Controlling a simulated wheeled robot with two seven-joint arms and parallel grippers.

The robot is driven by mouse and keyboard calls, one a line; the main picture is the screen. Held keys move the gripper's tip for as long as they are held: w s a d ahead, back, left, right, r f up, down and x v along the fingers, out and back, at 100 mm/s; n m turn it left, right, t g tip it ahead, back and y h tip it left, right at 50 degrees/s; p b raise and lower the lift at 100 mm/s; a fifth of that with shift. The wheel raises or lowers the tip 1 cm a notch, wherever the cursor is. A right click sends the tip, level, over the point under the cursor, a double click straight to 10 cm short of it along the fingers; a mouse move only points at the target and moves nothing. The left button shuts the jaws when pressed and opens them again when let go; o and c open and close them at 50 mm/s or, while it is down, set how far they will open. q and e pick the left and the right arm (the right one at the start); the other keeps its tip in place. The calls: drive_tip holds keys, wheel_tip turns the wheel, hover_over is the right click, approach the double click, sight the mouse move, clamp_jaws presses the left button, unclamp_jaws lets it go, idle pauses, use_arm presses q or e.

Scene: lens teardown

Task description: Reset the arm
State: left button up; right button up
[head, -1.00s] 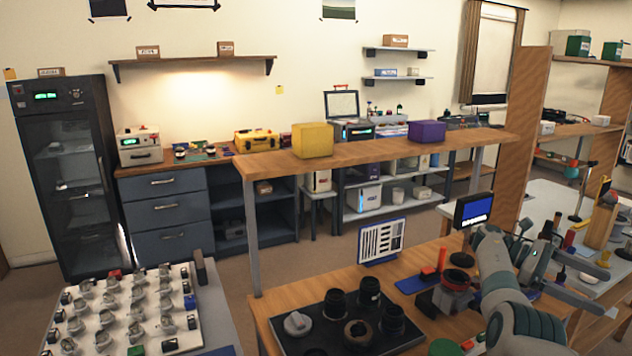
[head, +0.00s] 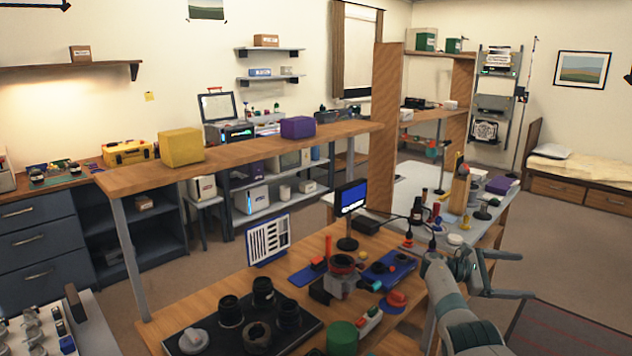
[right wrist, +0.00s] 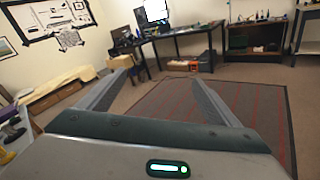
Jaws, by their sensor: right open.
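My right arm enters the head view from the bottom right. My right gripper (head: 508,273) is held out past the right end of the wooden workbench (head: 190,279). Its two fingers are spread with nothing between them. In the right wrist view the open fingers (right wrist: 158,88) frame bare floor and a dark rug with red lines (right wrist: 225,115). The gripper touches nothing that I can see. My left gripper is not in any view.
On the workbench are a black tray with several lens parts (head: 190,342), a red-topped fixture (head: 342,262), a small screen (head: 351,198) and a green cylinder (head: 342,336). A white table (head: 400,192) stands behind. The floor right of my gripper is free.

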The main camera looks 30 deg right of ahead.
wheel_tip(320, 180, down, 30)
drive_tip(key=s+a+n+t+y, duration=0.15)
drive_tip(key=n+t, duration=0.25)
drive_tip(key=t, duration=0.7)
drive_tip(key=s+a+f+t+y, duration=0.1)
drive_tip(key=s+a+f+y, duration=0.1)
drive_tip(key=s+a+f, duration=0.3)
drive_tip(key=s+a+f+m+t+y, duration=0.15)
drive_tip(key=a+f, duration=0.25)
drive_tip(key=f, duration=0.4)
drive_tip(key=s+a+f+t+y, duration=0.1)
drive_tip(key=s+a+f+y, duration=0.1)
drive_tip(key=s+a+f, duration=0.3)
drive_tip(key=s+a+f+m+y, duration=0.35)
drive_tip(key=s+a+f, duration=0.35)
drive_tip(key=s+a, duration=0.3)
drive_tip(key=s+a+f+m+y, duration=0.1)
drive_tip(key=a+f, duration=0.3)
drive_tip(key=a, duration=1.7)
drive_tip(key=s+a+f+m+y, duration=0.1)
drive_tip(key=a+f, duration=0.4)
drive_tip(key=a, duration=1.6)
drive_tip(key=s+y, duration=0.1)
drive_tip(key=y, duration=0.1)
drive_tip(key=shift+s+f+y, duration=0.15)
drive_tip(key=shift+f+y, duration=0.05)
drive_tip(key=shift+y, duration=0.15)
drive_tip(key=shift+s+a, duration=0.1)
drive_tip(key=shift+s, duration=0.05)
